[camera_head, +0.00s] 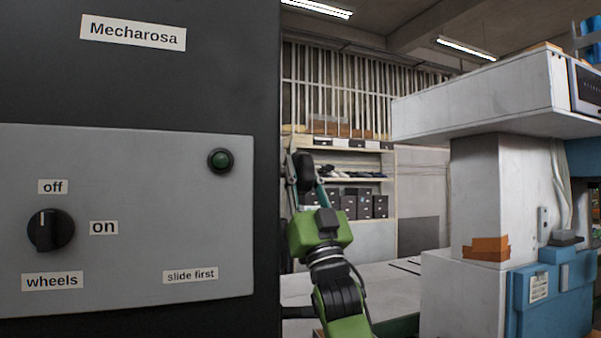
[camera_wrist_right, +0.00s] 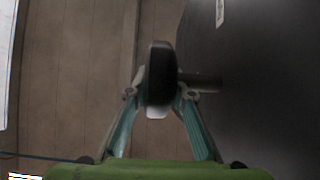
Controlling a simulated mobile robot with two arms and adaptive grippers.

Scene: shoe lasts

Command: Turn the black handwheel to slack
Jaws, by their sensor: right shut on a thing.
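The black handwheel (camera_wrist_right: 160,72) is seen edge-on in the right wrist view, on a short shaft (camera_wrist_right: 200,82) that comes out of the dark machine side at the right. My right gripper (camera_wrist_right: 160,98) is shut on the handwheel, with one teal finger on each side of its rim. In the head view the right gripper (camera_head: 304,176) is upright beside the right edge of the dark machine, with the handwheel (camera_head: 303,165) small and dark between its fingers. The "slack" marking is not readable in either view. My left gripper is not in view.
A white and blue machine (camera_head: 490,200) stands right. Shelves (camera_head: 350,175) with boxes are behind.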

